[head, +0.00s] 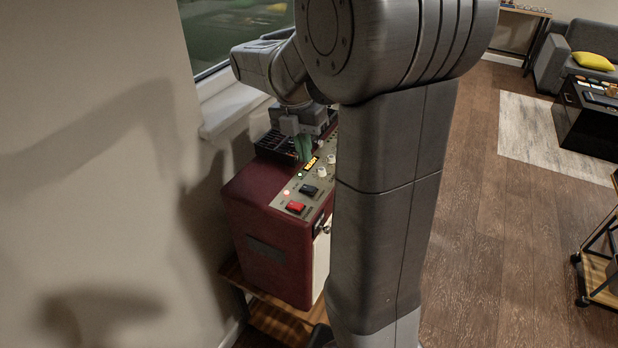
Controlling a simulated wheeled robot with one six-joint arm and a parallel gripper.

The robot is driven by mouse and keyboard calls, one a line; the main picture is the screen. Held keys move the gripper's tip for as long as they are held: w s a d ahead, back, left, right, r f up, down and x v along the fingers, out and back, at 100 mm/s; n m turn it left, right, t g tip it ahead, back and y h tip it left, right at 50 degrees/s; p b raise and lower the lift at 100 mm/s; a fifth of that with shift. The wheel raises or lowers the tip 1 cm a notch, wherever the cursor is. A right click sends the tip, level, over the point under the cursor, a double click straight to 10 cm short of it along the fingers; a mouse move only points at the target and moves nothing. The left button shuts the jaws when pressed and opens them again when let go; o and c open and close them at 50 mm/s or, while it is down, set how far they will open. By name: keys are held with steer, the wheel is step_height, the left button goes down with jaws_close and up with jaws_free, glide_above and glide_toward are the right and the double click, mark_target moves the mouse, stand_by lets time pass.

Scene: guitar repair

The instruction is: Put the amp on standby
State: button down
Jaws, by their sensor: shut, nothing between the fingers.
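The amp (262,215) is a dark red box with a pale control panel on top, in the lower middle of the head view. On the panel are a red rocker switch (296,207), a black rocker switch (309,190), a lit reddish lamp (287,193) and pale knobs (322,172). I cannot read the switch labels or tell the rockers' positions. My gripper (304,153) has green fingers, is shut and empty, and points down over the far part of the panel, beyond the black switch. I cannot tell whether it touches the panel. My arm hides the amp's right side.
The amp stands on a low wooden stand (277,318) close to the wall (90,200) and window sill (232,108). A wheeled cart (600,278) is at the right edge. A black table (585,125) and grey sofa (575,42) stand farther back. Wooden floor between is clear.

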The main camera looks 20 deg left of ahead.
mark_target(311, 189)
steer(key=f, duration=0.5)
steer(key=d+f, duration=0.1)
steer(key=f, duration=0.1)
steer(key=shift+d+f, duration=0.1)
steer(key=shift+f, duration=0.3)
